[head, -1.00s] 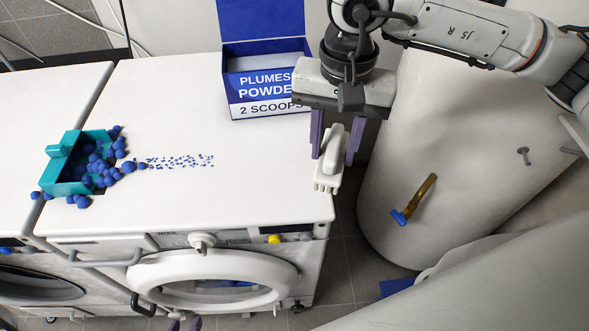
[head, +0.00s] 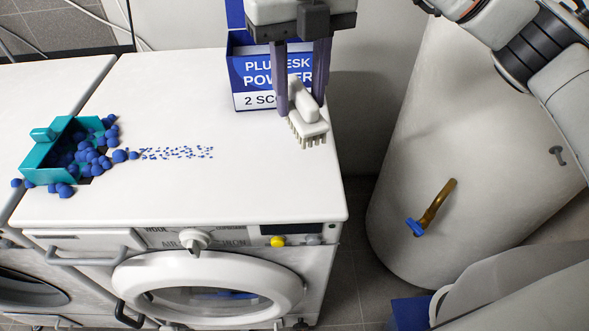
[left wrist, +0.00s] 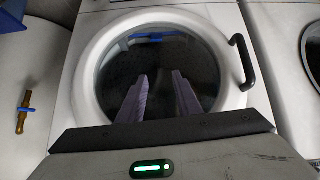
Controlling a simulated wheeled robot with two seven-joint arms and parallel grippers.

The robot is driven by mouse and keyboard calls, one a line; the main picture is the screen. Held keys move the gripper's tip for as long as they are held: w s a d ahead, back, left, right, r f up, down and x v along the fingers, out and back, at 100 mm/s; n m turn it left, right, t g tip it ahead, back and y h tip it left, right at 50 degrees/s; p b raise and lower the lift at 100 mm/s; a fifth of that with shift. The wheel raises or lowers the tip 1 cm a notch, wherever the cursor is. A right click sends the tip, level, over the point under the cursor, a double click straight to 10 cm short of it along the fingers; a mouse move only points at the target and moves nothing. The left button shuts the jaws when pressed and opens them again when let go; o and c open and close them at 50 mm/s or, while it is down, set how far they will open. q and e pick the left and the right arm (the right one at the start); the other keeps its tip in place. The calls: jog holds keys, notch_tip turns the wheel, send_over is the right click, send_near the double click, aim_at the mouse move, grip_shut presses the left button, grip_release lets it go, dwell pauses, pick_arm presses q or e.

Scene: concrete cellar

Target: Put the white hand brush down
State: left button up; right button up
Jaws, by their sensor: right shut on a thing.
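The white hand brush (head: 308,128) is in my right gripper (head: 300,106), bristles downward. It is over the right end of the white washing machine top (head: 235,185), just in front of the blue powder box. Whether its bristles touch the top I cannot tell. The right fingers stand on both sides of the brush handle. My left gripper (left wrist: 158,95) shows in the left wrist view, fingers apart with nothing between them, in front of the round washer door (left wrist: 88,85). It is not seen in the head view.
The blue powder box (head: 245,75) stands behind the brush. A teal tray (head: 38,158) with spilled blue lumps (head: 92,158) and a trail of crumbs (head: 178,153) lies at the left. A pale tank with a brass tap (head: 436,203) stands right.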

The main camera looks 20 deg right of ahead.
aim_at(295, 104)
jog(key=m, duration=0.3)
jog(key=shift+w+a+m+b, duration=0.15)
jog(key=shift+a+m+b, duration=0.15)
jog(key=shift+a+b, duration=0.05)
notch_tip(295, 104, down, 5)
jog(key=shift+f, duration=0.1)
jog(key=shift+f+b, duration=0.3)
jog(key=shift+f, duration=2.05)
jog(key=o, duration=0.9)
